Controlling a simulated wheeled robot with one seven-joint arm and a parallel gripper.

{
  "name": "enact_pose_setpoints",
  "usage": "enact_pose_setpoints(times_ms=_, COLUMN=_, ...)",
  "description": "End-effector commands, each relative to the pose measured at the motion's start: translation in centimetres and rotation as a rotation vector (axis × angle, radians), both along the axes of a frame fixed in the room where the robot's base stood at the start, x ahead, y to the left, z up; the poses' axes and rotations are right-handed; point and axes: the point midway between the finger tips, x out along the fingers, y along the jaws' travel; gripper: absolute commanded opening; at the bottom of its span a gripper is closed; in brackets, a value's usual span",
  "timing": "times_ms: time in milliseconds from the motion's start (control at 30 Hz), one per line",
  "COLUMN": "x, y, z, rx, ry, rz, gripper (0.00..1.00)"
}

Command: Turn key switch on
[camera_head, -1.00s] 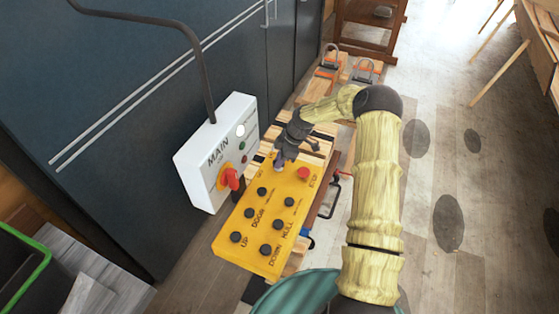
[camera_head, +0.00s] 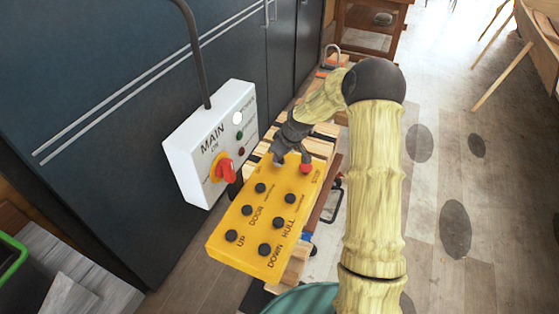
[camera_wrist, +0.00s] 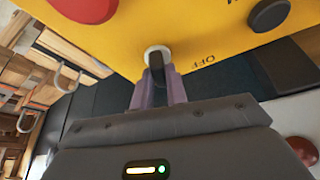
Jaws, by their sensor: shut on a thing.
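The yellow control panel (camera_head: 222,250) has several black buttons and a red stop button (camera_head: 306,170). The key switch (camera_wrist: 158,50) shows in the wrist view as a round pale metal collar with a dark key (camera_wrist: 157,69) standing out of it. The word OFF is printed beside it. My gripper (camera_wrist: 157,77) is shut on the key, one purple-grey finger on each side. In the head view my gripper (camera_head: 283,158) is at the panel's far end, left of the stop button, and hides the key switch.
A white MAIN box (camera_head: 187,164) with a red rotary knob (camera_head: 226,171) stands close left of the panel, with a dark cable above. A dark blue cabinet (camera_head: 110,140) is behind it. Wooden slats and clamps lie beyond. Open floor is on the right.

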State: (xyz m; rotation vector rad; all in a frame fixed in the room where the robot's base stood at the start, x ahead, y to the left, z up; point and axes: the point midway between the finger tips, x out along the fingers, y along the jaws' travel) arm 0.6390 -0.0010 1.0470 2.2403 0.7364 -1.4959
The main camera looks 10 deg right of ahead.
Motion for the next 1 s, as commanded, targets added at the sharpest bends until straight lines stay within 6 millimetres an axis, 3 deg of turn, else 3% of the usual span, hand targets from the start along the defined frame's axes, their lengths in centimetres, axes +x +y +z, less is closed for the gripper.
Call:
enact_pose_setpoints(times_ms=367, x=-0.02, y=0.12, z=-0.06, rx=-0.001, ry=-0.002, rz=-0.202, gripper=0.00)
enact_pose_setpoints(times_ms=867, x=-0.03, y=0.10, z=0.06, rx=0.001, ry=0.001, rz=-0.235, gripper=0.00)
enact_pose_setpoints(times_ms=900, x=-0.03, y=0.10, z=0.06, rx=0.001, ry=0.001, rz=-0.235, gripper=0.17)
enact_pose_setpoints(times_ms=1000, x=-0.04, y=0.10, z=0.04, rx=0.000, ry=0.000, rz=-0.234, gripper=0.36)
